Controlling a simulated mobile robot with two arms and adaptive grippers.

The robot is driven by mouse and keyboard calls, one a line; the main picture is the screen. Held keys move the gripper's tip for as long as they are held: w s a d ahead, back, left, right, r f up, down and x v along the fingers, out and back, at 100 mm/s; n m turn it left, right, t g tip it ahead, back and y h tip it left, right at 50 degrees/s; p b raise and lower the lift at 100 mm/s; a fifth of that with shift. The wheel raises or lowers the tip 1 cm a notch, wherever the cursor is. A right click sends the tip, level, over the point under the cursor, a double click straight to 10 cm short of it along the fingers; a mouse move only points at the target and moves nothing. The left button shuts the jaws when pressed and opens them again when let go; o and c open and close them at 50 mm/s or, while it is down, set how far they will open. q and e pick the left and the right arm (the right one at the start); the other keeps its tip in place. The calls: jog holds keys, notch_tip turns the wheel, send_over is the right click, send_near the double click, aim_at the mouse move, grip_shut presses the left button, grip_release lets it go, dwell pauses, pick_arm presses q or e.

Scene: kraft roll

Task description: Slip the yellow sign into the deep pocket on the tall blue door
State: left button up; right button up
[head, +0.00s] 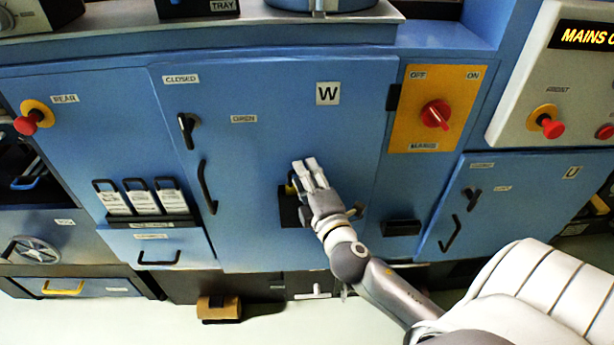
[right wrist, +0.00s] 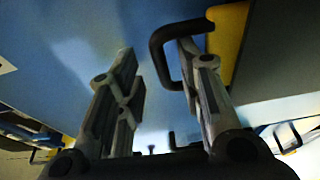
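The tall blue door (head: 250,150) with a W label fills the middle of the head view. A black pocket (head: 290,209) is on its lower right part, partly hidden by my right gripper (head: 310,172). A small yellow edge of the sign (head: 290,189) shows at the pocket's top. In the right wrist view the yellow sign (right wrist: 228,42), with a black loop handle (right wrist: 158,55), stands beside a dark panel, its lower part out of sight. My right gripper (right wrist: 158,80) is open; one finger overlaps the loop, the other is apart. My left gripper is out of view.
A smaller black pocket (head: 401,228) is right of the door, below the orange mains switch panel (head: 434,108). Several white tags with black handles (head: 142,197) stand in a rack at left. A brown roll (head: 219,307) lies on the floor below.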

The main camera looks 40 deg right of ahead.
jog(key=v, duration=1.2)
jog(key=shift+f, duration=0.1)
dwell(0.7)
